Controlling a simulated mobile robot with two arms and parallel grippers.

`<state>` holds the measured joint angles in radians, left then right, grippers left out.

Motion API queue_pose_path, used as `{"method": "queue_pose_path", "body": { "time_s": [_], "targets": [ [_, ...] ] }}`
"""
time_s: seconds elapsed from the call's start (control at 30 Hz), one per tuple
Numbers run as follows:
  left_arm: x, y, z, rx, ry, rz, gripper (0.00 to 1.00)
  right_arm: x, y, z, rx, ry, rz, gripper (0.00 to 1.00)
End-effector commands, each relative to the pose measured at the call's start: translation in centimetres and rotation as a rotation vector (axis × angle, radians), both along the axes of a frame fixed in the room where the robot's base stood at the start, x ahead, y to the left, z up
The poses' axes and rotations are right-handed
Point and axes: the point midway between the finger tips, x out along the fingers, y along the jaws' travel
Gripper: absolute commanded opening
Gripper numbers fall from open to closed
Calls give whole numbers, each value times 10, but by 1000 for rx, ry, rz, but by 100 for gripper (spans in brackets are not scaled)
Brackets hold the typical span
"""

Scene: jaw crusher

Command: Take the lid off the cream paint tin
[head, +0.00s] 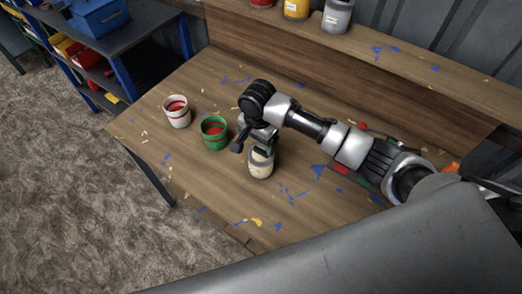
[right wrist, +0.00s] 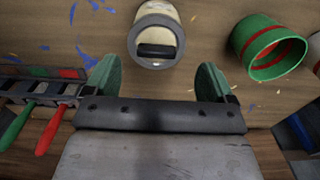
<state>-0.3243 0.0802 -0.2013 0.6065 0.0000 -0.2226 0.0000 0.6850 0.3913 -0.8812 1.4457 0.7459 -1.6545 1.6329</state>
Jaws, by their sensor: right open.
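The cream paint tin (head: 261,165) stands on the wooden bench, its top partly hidden by my right gripper (head: 257,147). In the right wrist view the cream tin (right wrist: 158,18) lies ahead at the top middle. My left gripper is not in view.
A green tin (head: 214,132) with red inside stands close left of the cream tin, and a white tin (head: 177,111) farther left. Tools with red and green handles (right wrist: 57,128) lie on the other side. Several tins stand on the back shelf (head: 400,62). The bench front is mostly clear.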

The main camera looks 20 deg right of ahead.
Motion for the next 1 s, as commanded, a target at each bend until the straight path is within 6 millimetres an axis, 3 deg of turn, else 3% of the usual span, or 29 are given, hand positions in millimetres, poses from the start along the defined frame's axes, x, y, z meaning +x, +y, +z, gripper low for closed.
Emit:
{"method": "queue_pose_path", "body": {
  "time_s": [0.27, 0.4, 0.67, 1.0],
  "targets": [
    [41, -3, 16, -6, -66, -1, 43, -1, -10, -35, -2, 3, -1, 85],
    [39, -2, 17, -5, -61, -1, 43, 0, -10, -49, -1, 0, 1, 85],
    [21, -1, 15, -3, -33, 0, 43, 0, -9, -52, -1, -1, 2, 84],
    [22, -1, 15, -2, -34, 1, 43, 0, -10, -52, -1, -1, 1, 32]
  ]
}}
